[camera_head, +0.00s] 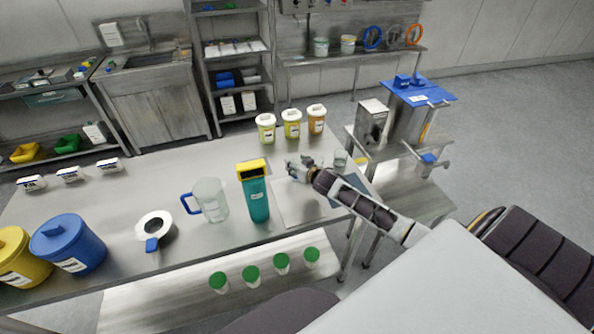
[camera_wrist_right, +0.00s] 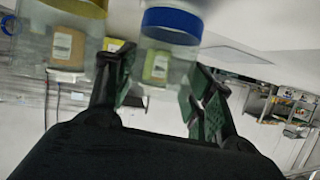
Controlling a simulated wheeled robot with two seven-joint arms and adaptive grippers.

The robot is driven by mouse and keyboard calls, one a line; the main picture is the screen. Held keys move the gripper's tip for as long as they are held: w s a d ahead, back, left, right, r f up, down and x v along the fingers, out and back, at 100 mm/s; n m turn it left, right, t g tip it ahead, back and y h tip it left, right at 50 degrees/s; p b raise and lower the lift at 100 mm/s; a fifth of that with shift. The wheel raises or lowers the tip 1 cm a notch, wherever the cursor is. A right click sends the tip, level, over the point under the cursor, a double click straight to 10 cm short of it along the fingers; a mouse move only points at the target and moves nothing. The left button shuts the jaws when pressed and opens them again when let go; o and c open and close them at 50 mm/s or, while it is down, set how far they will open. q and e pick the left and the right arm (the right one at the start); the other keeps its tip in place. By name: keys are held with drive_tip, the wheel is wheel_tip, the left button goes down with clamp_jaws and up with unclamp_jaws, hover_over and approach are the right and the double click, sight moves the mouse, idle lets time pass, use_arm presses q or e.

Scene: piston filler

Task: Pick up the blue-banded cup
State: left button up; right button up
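The blue-banded cup (camera_wrist_right: 170,50) shows close up at the top of the right wrist view. It is clear, with a blue band across its upper part in the picture and a yellow-green label showing on or through it. My right gripper (camera_wrist_right: 160,90) has its fingers apart, one on each side of the cup's lower part; I cannot tell whether they touch it. In the head view my right gripper (camera_head: 295,167) is low over the table's right part, and the blue band cannot be made out there. My left gripper is not in view.
A clear cup with a yellow-brown band (camera_wrist_right: 75,45) stands close beside in the wrist view. In the head view, another clear cup (camera_head: 340,160) is right of the gripper. Lidded pots (camera_head: 291,123) stand behind; a teal container (camera_head: 256,195) and jug (camera_head: 211,200) stand left.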

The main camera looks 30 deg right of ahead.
sight(297, 163)
drive_tip(key=shift+c, duration=0.7)
drive_tip(key=shift+r, duration=0.15)
drive_tip(key=shift+r, duration=4.9)
